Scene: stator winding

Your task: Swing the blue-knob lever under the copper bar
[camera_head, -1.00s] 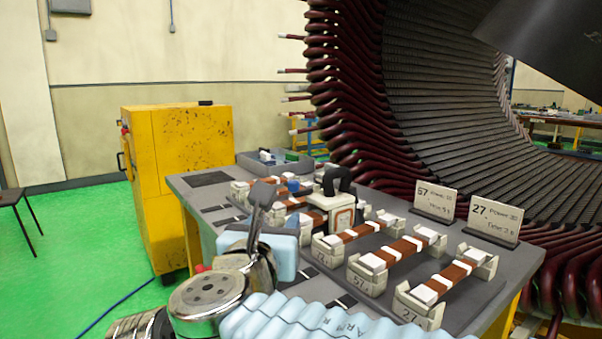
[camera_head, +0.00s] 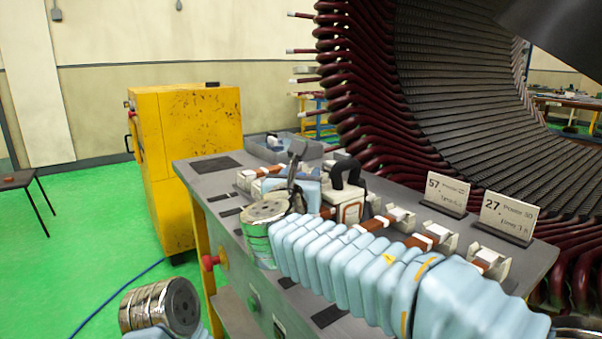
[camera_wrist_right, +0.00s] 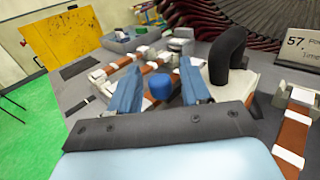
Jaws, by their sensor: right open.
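The blue knob (camera_wrist_right: 159,86) of the lever shows between the blue fingers of my right gripper (camera_wrist_right: 160,88) in the right wrist view. The fingers are open, one on each side of the knob; I cannot tell whether they touch it. The lever's arm is hidden. A brown copper bar (camera_wrist_right: 122,60) in white holders runs just beyond the knob. In the head view my right gripper (camera_head: 296,160) is over the bench, and its sleeved arm hides the knob and much of the bars. My left gripper is not visible; only a metal joint shows at the lower left.
A white device with a black handle (camera_head: 347,188) stands right of the right gripper. More copper bars (camera_head: 420,242) in white holders and number cards (camera_head: 506,217) lie to the right. A grey tray (camera_head: 280,148) is at the back. The large stator (camera_head: 430,110) rises behind the bench (camera_head: 215,165).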

